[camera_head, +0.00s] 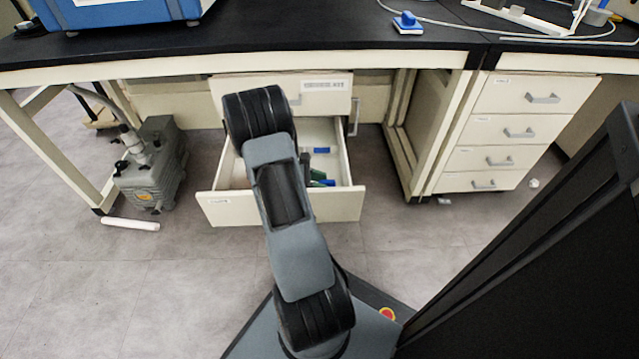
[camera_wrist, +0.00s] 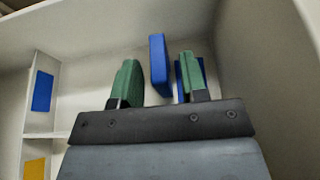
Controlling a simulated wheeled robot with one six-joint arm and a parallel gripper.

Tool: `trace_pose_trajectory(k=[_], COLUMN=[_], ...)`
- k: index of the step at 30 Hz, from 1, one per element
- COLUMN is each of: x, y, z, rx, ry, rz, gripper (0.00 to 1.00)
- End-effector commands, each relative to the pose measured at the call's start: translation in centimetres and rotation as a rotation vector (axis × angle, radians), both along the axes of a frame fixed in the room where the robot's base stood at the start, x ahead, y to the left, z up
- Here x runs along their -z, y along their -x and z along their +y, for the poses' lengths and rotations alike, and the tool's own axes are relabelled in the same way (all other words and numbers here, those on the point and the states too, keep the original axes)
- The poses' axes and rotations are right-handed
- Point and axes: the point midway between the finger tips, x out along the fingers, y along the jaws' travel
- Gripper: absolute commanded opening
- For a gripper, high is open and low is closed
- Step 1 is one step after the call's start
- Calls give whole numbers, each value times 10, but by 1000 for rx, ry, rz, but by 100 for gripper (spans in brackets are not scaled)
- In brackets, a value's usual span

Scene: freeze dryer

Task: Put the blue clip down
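A flat blue clip (camera_wrist: 159,66) shows in the wrist view between the two green fingers of my gripper (camera_wrist: 159,82), with a visible gap on each side. My gripper is open. Another blue piece (camera_wrist: 182,82) shows partly behind the right finger. In the head view my arm reaches into an open drawer (camera_head: 282,208); most of the gripper is hidden behind the arm. Green and blue parts (camera_head: 320,179) show at the drawer's right side, but I cannot tell which of them are fingers.
The wrist view also shows a blue piece (camera_wrist: 42,91) and a yellow piece (camera_wrist: 35,168) in compartments at left. The drawer walls are close around the gripper. A blue-and-white object (camera_head: 407,23) stands on the black bench top (camera_head: 340,35). A pump (camera_head: 150,170) stands left of the drawer.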

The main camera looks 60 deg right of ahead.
Motion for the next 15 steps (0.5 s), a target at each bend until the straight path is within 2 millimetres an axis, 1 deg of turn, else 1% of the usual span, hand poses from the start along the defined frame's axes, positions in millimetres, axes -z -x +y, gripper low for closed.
trace_pose_trajectory(k=[5,9,15], x=[-14,-25,-38], y=[-18,-40,-66], z=[13,28,47], rx=[-5,-5,-2], ry=[0,0,1], rz=[-1,-1,0], gripper=[40,40,40])
